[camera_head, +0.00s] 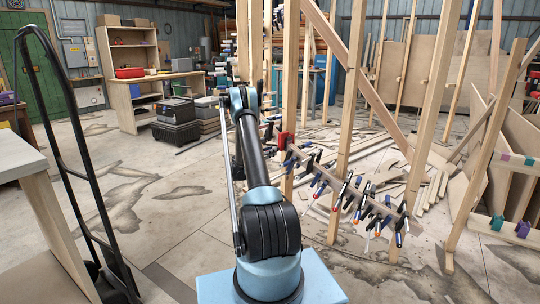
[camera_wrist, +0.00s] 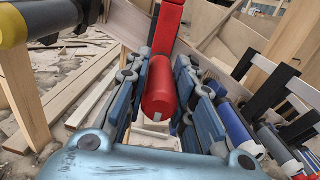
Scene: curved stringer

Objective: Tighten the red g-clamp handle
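A red g-clamp (camera_head: 284,141) sits on an upright wooden post, at the upper end of the curved wooden stringer (camera_head: 335,183). In the wrist view its red frame (camera_wrist: 168,25) stands at the top centre, with the rounded red handle (camera_wrist: 158,88) below it, pointing toward the camera. My gripper (camera_wrist: 160,72) has its blue-grey fingers on both sides of this handle. The fingers lie close to the handle; whether they press on it is not clear. In the head view my arm hides most of the gripper.
Several other clamps (camera_head: 368,207) with blue, red and black parts line the stringer, close to the right finger. A yellow-and-grey cylinder end (camera_wrist: 14,26) is at the upper left. Wooden studs (camera_head: 430,100) stand right. A black hand truck (camera_head: 75,150) stands left.

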